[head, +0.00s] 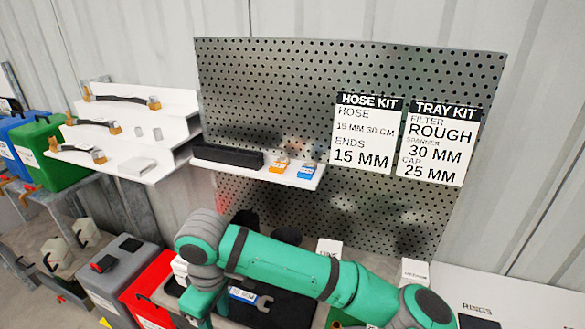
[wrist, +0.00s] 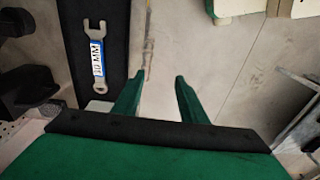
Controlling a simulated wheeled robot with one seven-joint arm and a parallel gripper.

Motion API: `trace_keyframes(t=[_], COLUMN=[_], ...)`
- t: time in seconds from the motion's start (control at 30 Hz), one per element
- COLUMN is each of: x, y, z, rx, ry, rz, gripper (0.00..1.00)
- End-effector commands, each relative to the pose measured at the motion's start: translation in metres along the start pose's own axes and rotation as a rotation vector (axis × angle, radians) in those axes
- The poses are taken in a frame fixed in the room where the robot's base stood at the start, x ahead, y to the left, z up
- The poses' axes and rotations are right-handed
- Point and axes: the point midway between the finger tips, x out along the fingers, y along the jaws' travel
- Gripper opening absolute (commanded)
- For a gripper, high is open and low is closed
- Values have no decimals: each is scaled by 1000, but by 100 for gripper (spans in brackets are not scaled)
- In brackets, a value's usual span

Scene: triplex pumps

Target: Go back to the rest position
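My gripper (wrist: 161,72) shows in the wrist view as two green fingers standing apart with nothing between them, so it is open and empty. Bare floor lies behind the fingers. A grey spanner (wrist: 88,71) with a blue and white size label lies on a black surface (wrist: 84,24) to the left of the fingers, apart from them. The spanner (head: 264,302) also shows in the head view, below my green arm, which spans the lower middle and hides part of the bench.
A pegboard (head: 270,90) carries the hose kit card (head: 367,130) and tray kit card (head: 438,143). White stepped shelves (head: 120,165) hold hoses and fittings. A small shelf (head: 300,176) holds orange and blue boxes. Grey (head: 122,270) and red (head: 152,290) bins stand lower left.

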Motion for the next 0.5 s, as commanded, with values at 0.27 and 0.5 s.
trace_keyframes(t=[0.27,0.5], x=[7,6], y=[-20,-45], z=[-40,-93], rx=[-9,-2], ry=[163,394], rz=[-50,-120], gripper=[39,39])
